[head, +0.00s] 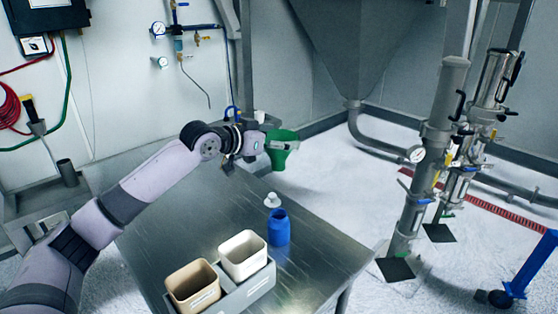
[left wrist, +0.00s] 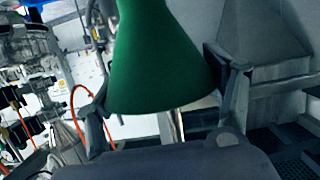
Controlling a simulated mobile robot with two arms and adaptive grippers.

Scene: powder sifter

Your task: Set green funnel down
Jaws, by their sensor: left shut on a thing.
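The funnel looks raised above the table's far edge; the exact gap is hard to tell. My right gripper is in neither view.
A blue bottle (head: 279,228) stands on the table with a small white piece (head: 272,199) behind it. A grey holder (head: 245,291) carries a white bin (head: 242,254) and a tan bin (head: 193,285) at the front. The table's right side is clear. Tall metal pipework (head: 432,150) stands to the right.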

